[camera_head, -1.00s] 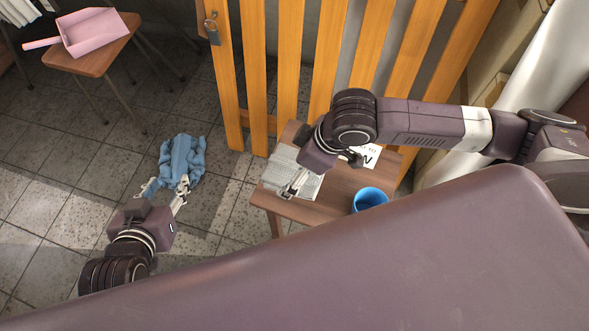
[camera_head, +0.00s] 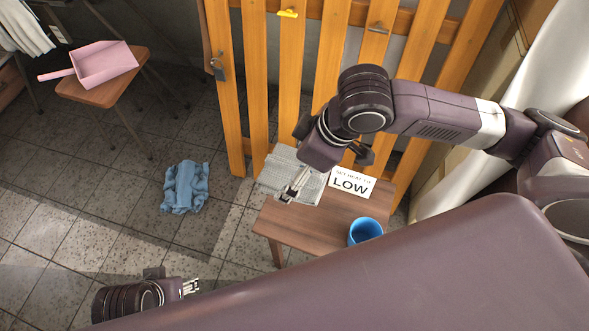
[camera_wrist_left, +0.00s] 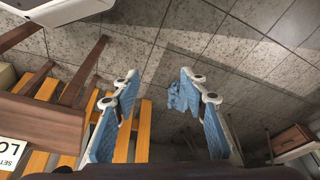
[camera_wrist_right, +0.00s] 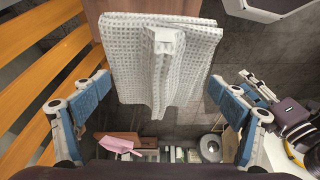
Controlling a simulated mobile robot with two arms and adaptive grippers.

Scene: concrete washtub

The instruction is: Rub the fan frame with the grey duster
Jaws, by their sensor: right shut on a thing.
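My left gripper (camera_head: 191,287) is low at the left, away from the table. In the left wrist view my left gripper (camera_wrist_left: 155,85) is open and empty. I cannot make out the fan frame for certain in any view.
The wooden table (camera_head: 290,228) also holds a blue cup (camera_head: 364,231) and a "LOW" sign (camera_head: 351,183). A slatted orange fence (camera_head: 258,80) stands behind it. A blue cloth (camera_head: 185,187) lies on the tiles. A pink dustpan (camera_head: 104,63) rests on a stool (camera_head: 107,88).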

